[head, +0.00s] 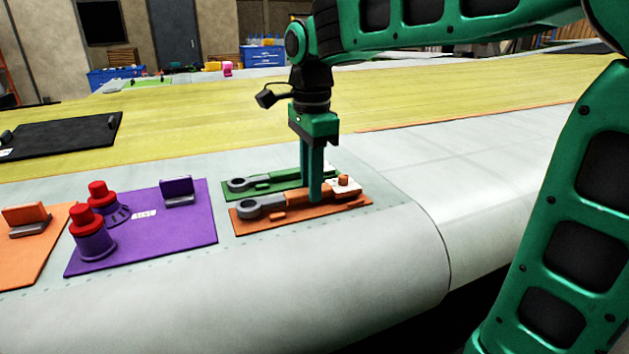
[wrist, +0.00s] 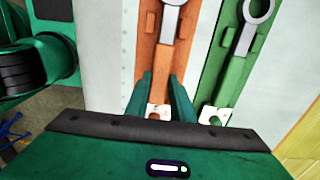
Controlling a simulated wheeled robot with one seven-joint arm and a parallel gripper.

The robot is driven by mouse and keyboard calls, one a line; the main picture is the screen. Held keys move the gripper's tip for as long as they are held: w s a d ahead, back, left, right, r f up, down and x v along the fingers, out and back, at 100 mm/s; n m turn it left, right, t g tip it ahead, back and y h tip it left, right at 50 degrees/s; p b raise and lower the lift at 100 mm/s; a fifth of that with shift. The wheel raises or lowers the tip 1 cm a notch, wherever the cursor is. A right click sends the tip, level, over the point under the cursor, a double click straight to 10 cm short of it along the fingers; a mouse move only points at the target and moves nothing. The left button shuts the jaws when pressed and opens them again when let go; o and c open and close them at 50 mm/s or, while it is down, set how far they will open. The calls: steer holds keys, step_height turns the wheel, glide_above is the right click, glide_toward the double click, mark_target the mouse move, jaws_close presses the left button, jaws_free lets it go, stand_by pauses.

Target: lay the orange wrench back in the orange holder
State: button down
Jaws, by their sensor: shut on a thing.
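The orange wrench (head: 296,198) has a grey ring head and an orange handle. It lies level at the orange holder (head: 240,227), a flat orange plate with small raised blocks, its ring head to the left in the head view. I cannot tell whether it rests fully down. My gripper (head: 315,199) points straight down and is shut on the wrench's handle. In the wrist view, the fingers of my gripper (wrist: 161,82) stand on both sides of the orange handle (wrist: 164,60), with the orange holder (wrist: 144,50) beneath. The fingertips hide part of the handle.
A green wrench (head: 282,178) lies in a green holder (head: 229,197) just behind. A purple mat (head: 150,245) with red-topped purple pieces (head: 93,237) is to the left, then an orange mat (head: 20,270). The pale wing surface (head: 420,170) to the right is clear.

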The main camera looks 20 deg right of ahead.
steer(key=shift+f, duration=0.2)
stand_by(0.3)
steer(key=shift+f, duration=0.4)
steer(key=c, duration=1.5)
jaws_free()
steer(key=shift+o, duration=0.2)
step_height(320, 180, up, 11)
